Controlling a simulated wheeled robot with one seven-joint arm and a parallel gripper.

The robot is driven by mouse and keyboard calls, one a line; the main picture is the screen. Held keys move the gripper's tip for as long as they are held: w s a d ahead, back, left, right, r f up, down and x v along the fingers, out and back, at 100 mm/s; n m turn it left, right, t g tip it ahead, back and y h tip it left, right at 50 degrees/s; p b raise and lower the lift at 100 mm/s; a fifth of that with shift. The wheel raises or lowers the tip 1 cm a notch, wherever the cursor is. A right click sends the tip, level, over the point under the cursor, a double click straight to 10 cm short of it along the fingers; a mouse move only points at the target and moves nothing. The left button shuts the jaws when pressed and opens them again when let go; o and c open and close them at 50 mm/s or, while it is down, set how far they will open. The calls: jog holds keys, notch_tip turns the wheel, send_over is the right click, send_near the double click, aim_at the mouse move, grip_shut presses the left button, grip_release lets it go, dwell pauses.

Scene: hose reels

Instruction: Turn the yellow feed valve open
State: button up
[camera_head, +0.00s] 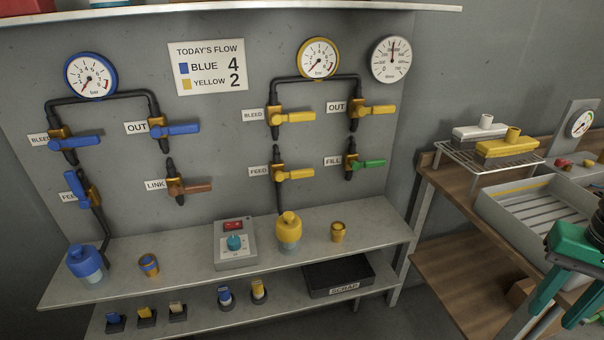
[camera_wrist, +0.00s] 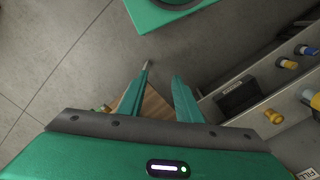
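The yellow feed valve (camera_head: 294,174) is on the grey panel beside a FEED label, in the lower row under the yellow gauge (camera_head: 318,58). Its yellow handle points right, crosswise to its upright pipe. The yellow gauge's needle points to the lower left. My gripper (camera_head: 563,302) is at the right edge of the head view, far from the valve. In the wrist view my gripper (camera_wrist: 163,72) has its two green fingers apart with nothing between them. The feed valve does not show in the wrist view.
Yellow bleed (camera_head: 295,117) and out (camera_head: 372,110) valves sit above; the green fill valve (camera_head: 368,163) is to the right. A yellow bottle (camera_head: 288,232) and control box (camera_head: 235,245) stand on the shelf below. A side bench holds a grey tray (camera_head: 505,215) and wire rack (camera_head: 465,158).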

jog(key=shift+o, duration=0.9)
jog(key=shift+s+r, duration=0.1)
jog(key=shift+s, duration=0.1)
jog(key=w+a+f+n+t+y, duration=0.1)
jog(key=w+a+f+n, duration=0.25)
jog(key=w, duration=0.45)
jog(key=w+a+f+n+t, duration=0.1)
jog(key=w+a+f+n, duration=0.15)
jog(key=w+a, duration=0.35)
jog(key=w+a+f+n+t+y, duration=0.1)
jog(key=w+a+f+y, duration=0.15)
jog(key=w+a, duration=0.35)
jog(key=w+a+f+n+t+y, duration=0.1)
jog(key=w+a+f+y, duration=0.2)
jog(key=a, duration=0.5)
jog(key=m+t+y, duration=0.4)
jog(key=m+t, duration=0.6)
jog(key=m, duration=0.2)
send_near(305, 175)
jog(key=shift+x, duration=5.65)
